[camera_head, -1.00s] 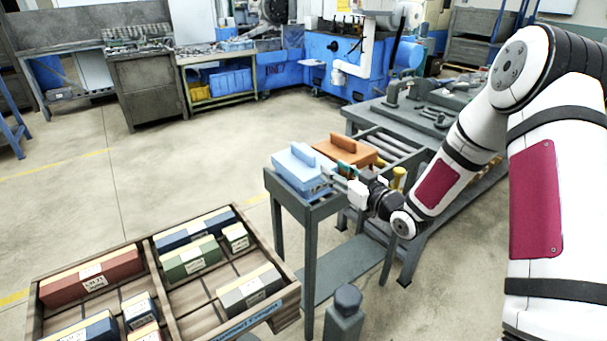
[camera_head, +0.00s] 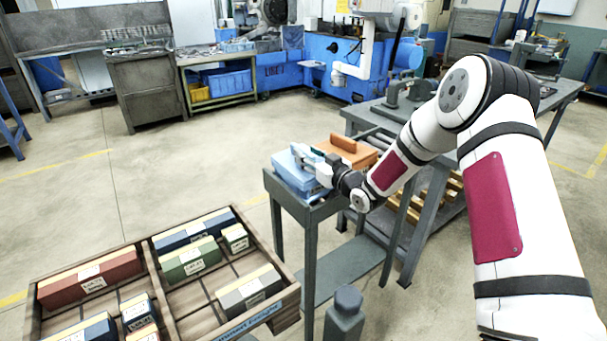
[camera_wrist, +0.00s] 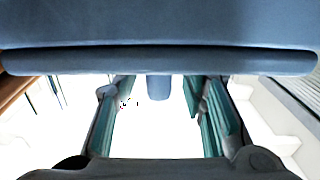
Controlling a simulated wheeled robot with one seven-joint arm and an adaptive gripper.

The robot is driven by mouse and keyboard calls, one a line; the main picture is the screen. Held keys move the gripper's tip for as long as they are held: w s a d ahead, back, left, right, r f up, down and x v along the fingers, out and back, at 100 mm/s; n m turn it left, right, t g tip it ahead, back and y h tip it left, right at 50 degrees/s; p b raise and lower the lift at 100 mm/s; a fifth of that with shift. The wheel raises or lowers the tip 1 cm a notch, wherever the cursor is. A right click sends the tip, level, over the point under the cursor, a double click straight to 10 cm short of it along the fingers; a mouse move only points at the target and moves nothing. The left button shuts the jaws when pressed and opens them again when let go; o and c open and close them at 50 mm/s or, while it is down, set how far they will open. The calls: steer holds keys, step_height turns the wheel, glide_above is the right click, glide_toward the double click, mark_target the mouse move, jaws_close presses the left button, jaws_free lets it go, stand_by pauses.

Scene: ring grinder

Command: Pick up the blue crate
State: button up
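The blue crate (camera_head: 286,174), light blue with a raised handle on top, sits on the left end of a grey stand. My gripper (camera_head: 312,166) is at its right side, close to the top and handle, and partly covers it in the head view. In the wrist view, the crate's blue surface (camera_wrist: 160,28) spans the top of the picture. I cannot tell whether the fingers touch the crate.
An orange crate (camera_head: 347,150) stands beside the blue one, behind my gripper. A wooden tray (camera_head: 148,254) of labelled boxes is at the lower left. A grey post (camera_head: 345,315) stands in front of the stand. The floor behind the tray is clear.

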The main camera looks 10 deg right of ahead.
steer(key=shift+x, duration=1.05)
jaws_close()
steer(key=shift+r, duration=0.2)
